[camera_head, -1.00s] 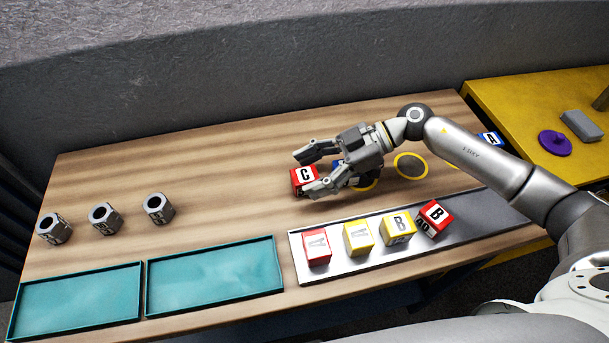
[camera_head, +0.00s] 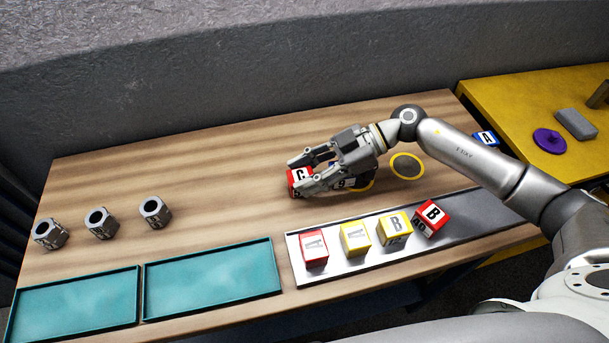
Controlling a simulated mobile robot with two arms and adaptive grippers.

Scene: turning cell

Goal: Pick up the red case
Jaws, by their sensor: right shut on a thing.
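A red case (camera_head: 296,187) with a white "C" label stands on the wooden table, near its middle. My right gripper (camera_head: 303,175) reaches it from the right, with its fingers closed on the case; they partly cover it. Two other red cases are in the metal tray: one marked "A" (camera_head: 314,250) at the tray's left end, and one marked "B" (camera_head: 431,217), turned at an angle. My left gripper is not in view.
Two yellow cases (camera_head: 355,238) (camera_head: 394,229) stand in the metal tray (camera_head: 480,208). Two empty teal trays (camera_head: 72,303) (camera_head: 212,281) lie along the front edge. Several metal nuts (camera_head: 101,222) stand at left. A blue case (camera_head: 485,139) is at right. A yellow table (camera_head: 520,100) adjoins.

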